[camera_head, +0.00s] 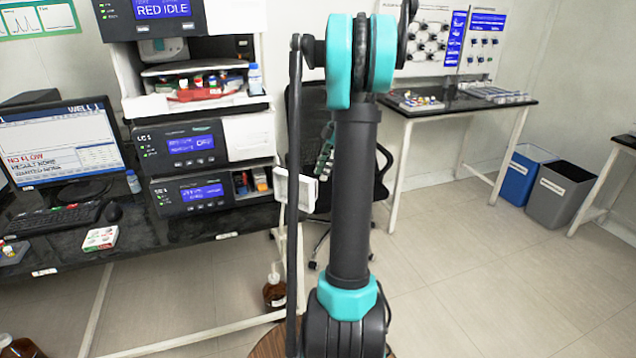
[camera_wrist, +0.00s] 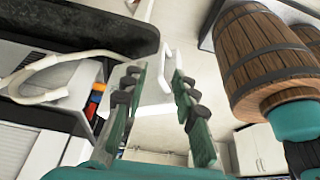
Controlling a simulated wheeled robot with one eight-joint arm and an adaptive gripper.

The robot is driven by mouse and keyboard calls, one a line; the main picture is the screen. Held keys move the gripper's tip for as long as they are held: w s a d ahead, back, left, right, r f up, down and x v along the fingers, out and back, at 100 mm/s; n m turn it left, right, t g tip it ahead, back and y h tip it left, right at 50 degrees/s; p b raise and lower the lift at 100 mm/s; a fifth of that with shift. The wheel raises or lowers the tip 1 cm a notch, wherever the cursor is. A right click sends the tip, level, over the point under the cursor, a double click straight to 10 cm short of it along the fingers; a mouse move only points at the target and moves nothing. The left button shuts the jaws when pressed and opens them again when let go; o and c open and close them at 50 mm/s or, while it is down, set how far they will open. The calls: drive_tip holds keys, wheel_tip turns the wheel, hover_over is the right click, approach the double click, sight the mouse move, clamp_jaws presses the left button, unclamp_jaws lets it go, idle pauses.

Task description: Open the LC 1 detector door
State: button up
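The stack's middle module (camera_head: 180,143) carries a small label that looks like LC 1; its white right-hand front (camera_head: 248,136) is closed. The module below (camera_head: 190,193) has an open compartment (camera_head: 250,181) with coloured items inside. A white door-like panel (camera_head: 297,188) stands out from that module's right side. My gripper (camera_head: 325,155) is partly hidden behind my arm, just above and right of the panel. In the wrist view my gripper (camera_wrist: 157,110) has its green fingers apart, with the white panel (camera_wrist: 152,88) showing between them. I cannot tell whether they touch it.
A monitor (camera_head: 62,143) and keyboard (camera_head: 52,217) sit on the dark bench at left. A brown bottle (camera_head: 275,290) stands below the bench. A black chair (camera_head: 310,125) is behind my arm. Blue (camera_head: 523,172) and grey (camera_head: 560,194) bins stand at right. Floor at right is clear.

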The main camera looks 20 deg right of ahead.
drive_tip(key=shift+v, duration=2.8)
